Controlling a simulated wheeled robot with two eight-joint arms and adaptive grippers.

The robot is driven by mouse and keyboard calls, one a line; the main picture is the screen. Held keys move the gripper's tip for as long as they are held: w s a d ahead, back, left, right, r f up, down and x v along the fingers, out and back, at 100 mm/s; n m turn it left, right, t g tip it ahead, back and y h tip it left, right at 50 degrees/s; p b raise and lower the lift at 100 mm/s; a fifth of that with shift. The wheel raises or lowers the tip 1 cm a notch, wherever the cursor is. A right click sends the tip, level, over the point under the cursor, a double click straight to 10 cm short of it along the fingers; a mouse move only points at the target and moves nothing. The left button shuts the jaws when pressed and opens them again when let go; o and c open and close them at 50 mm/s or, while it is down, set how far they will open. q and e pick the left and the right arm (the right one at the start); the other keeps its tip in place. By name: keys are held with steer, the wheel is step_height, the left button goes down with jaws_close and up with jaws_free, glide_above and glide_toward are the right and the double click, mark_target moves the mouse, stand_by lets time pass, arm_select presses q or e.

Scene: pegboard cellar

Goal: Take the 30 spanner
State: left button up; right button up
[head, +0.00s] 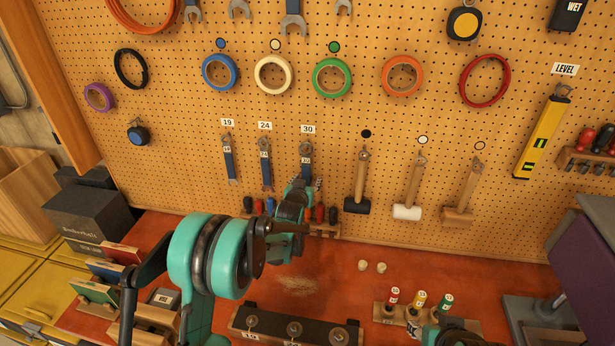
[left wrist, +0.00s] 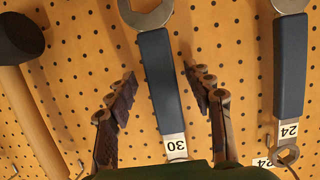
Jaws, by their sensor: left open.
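The 30 spanner (head: 306,151) hangs on the pegboard under its "30" label (head: 308,129), the rightmost of three blue-handled spanners. My left gripper (head: 303,187) is at its lower part and hides the rest of it in the head view. In the left wrist view the 30 spanner (left wrist: 160,75) runs between the two open fingers (left wrist: 161,78), with a gap on each side. Its "30" tag shows near the palm. The 24 spanner (head: 265,163) hangs beside it and also shows in the left wrist view (left wrist: 289,65).
The 19 spanner (head: 230,160) hangs further left. A black-headed mallet (head: 360,185) hangs just right of the 30 spanner. Screwdrivers (head: 320,212) stand in a rack below the gripper.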

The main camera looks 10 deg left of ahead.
arm_select(q)
steer(key=shift+w+a+f, duration=0.15)
steer(key=shift+w+f, duration=0.05)
steer(key=shift+w, duration=0.25)
steer(key=shift+s, duration=0.1)
steer(key=shift+c, duration=0.3)
jaws_close()
steer(key=shift+r, duration=0.1)
steer(key=shift+r, duration=0.1)
